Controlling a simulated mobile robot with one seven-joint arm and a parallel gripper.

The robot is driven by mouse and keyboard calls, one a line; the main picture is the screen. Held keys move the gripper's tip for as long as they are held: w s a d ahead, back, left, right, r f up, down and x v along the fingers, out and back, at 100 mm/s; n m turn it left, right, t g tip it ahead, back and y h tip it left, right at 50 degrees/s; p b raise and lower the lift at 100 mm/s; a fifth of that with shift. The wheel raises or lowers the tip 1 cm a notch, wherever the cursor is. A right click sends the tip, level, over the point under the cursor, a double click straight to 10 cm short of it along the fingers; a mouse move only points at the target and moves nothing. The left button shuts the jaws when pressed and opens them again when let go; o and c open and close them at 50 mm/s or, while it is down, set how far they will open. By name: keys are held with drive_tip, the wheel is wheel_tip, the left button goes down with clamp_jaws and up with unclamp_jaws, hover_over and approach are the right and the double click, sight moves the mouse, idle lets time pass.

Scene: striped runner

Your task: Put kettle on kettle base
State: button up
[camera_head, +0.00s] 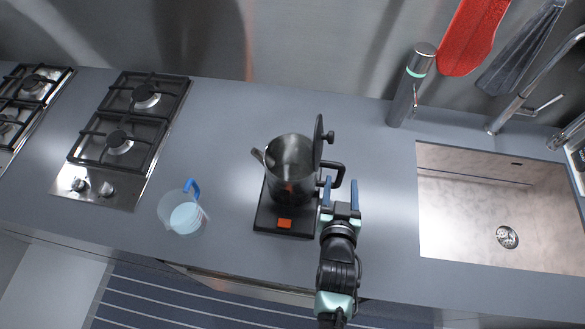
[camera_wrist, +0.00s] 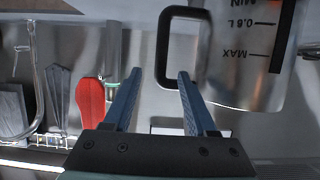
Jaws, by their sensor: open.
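The kettle (camera_head: 290,168) is a grey metal pot with a spout to the left, a black handle to the right and its lid raised open. It stands upright over the black kettle base (camera_head: 265,217), which has an orange switch at its front; I cannot tell whether it is fully seated. My gripper (camera_head: 340,190) is open beside the handle, on its right. In the wrist view the black handle (camera_wrist: 163,48) and the kettle wall with level marks (camera_wrist: 245,60) show ahead of my gripper (camera_wrist: 155,80). Nothing is between the fingers.
A clear measuring jug (camera_head: 184,217) with a blue handle holds pale liquid at the left. Gas hobs (camera_head: 125,135) lie farther left. A steel cylinder (camera_head: 408,88) stands behind, with the sink (camera_head: 470,235) at right. The counter between jug and base is clear.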

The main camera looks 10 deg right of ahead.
sight(342, 174)
drive_tip(key=shift+b+x, duration=0.75)
drive_tip(key=shift+x, duration=2.1)
drive_tip(key=shift+c, duration=0.3)
clamp_jaws()
drive_tip(key=shift+r, duration=0.3)
